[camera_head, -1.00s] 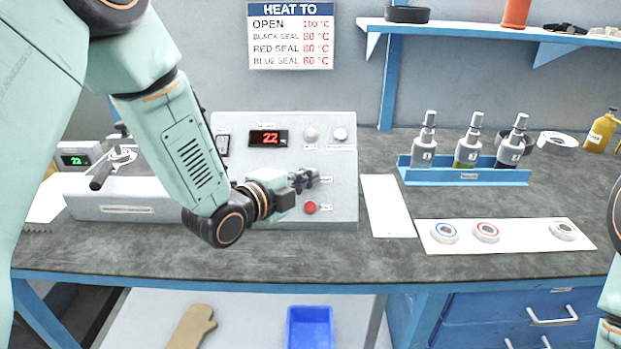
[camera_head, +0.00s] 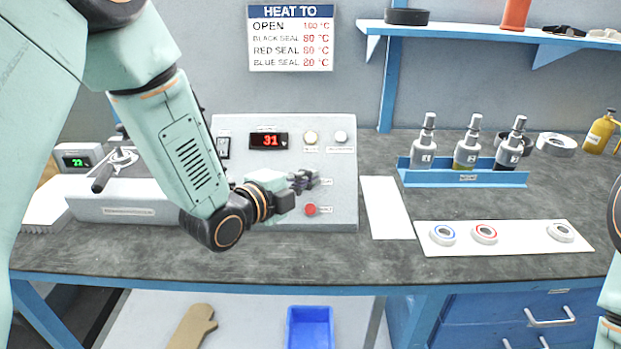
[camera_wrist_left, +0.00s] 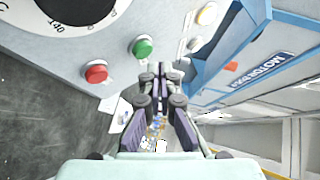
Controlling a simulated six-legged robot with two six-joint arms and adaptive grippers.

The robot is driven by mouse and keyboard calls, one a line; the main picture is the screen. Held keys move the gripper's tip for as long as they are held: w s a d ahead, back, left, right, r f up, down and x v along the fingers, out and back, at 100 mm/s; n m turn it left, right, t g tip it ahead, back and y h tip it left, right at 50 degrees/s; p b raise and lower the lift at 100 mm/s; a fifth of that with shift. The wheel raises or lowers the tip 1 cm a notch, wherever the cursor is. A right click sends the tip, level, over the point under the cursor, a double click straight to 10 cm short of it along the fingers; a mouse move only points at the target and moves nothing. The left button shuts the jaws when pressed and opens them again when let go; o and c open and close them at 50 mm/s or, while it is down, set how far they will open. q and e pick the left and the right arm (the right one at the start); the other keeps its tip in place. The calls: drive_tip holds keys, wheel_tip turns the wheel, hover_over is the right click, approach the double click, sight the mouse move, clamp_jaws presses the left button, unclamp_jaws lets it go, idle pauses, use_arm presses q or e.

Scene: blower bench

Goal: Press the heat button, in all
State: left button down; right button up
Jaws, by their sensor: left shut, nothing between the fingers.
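The grey control box (camera_head: 228,180) on the bench has a red display (camera_head: 269,140) reading 31. A lamp (camera_head: 311,138) on it glows pale yellow; the lamp to its right (camera_head: 341,137) is whitish. The red button (camera_head: 310,209) is low on its front. My left gripper (camera_head: 309,179) is shut and empty in front of the panel, just above the red button, and hides the spot behind it. In the left wrist view a green button (camera_wrist_left: 142,47) lies just beyond the gripper (camera_wrist_left: 158,74), with the red button beside it. Contact cannot be told.
A dial (camera_wrist_left: 80,8) shows near the buttons in the wrist view. To the right stand a white plate (camera_head: 388,208), a strip with several rings (camera_head: 510,238) and a blue rack (camera_head: 465,179) of bottles. A HEAT TO sign (camera_head: 290,37) hangs above.

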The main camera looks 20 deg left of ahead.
use_arm(q)
drive_tip(key=shift+s+d+r+p, duration=0.15)
drive_tip(key=shift+s+r+p, duration=0.3)
drive_tip(key=shift+r+p, duration=0.15)
drive_tip(key=shift+s+d+r+p, duration=0.15)
drive_tip(key=shift+s+r+p, duration=0.3)
drive_tip(key=shift+s+r, duration=0.15)
drive_tip(key=shift+s+d+r+p, duration=0.15)
drive_tip(key=shift+s+r+p, duration=0.25)
drive_tip(key=shift+s+r, duration=0.2)
drive_tip(key=shift+f, duration=0.1)
